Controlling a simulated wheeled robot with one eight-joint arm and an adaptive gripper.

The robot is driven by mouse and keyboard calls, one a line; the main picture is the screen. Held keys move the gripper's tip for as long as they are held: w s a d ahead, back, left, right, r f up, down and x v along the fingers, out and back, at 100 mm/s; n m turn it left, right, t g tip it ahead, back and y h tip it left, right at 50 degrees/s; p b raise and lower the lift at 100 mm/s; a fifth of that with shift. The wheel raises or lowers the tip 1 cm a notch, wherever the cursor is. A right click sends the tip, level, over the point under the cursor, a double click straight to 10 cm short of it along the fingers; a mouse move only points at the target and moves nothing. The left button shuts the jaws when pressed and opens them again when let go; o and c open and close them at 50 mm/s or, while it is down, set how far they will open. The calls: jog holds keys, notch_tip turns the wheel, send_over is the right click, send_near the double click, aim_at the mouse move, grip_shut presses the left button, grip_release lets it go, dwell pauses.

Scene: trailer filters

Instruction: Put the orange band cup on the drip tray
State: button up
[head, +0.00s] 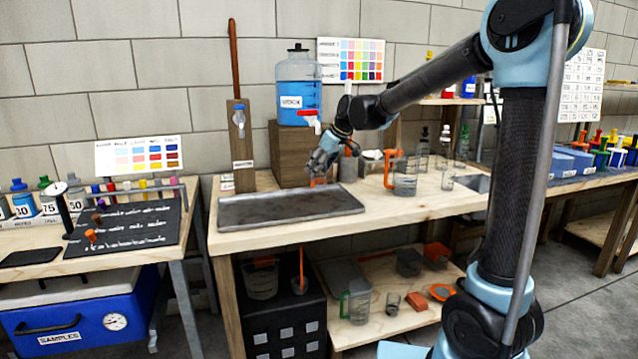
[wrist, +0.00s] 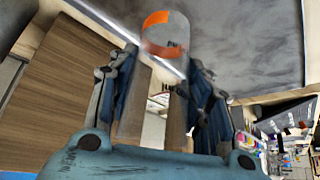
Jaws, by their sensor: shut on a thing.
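The orange band cup (wrist: 178,28) is a small clear-grey cup with an orange band, held between my fingertips in the wrist view. In the head view the orange of the cup (head: 318,182) shows just under my gripper (head: 322,168). My gripper (wrist: 163,62) is shut on it. The drip tray (head: 290,207) is a flat grey metal tray on the wooden bench. The cup is near the tray's back edge in the head view; its exact height above the tray cannot be told. Grey tray surface (wrist: 240,50) fills the upper right of the wrist view.
A blue water jug with a red tap (head: 298,90) stands on a wooden block (head: 290,150) behind the tray. An orange-handled jug (head: 404,180) and several clear vessels stand to the right. A wooden post (head: 240,145) stands at the back left. The tray looks empty.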

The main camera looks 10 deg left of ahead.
aim_at(319, 179)
jog(key=shift+f, duration=2.35)
jog(key=shift+w+a+f, duration=0.1)
jog(key=shift+w+f, duration=0.05)
jog(key=shift+f, duration=0.1)
jog(key=shift+f, duration=0.1)
jog(key=o, duration=0.9)
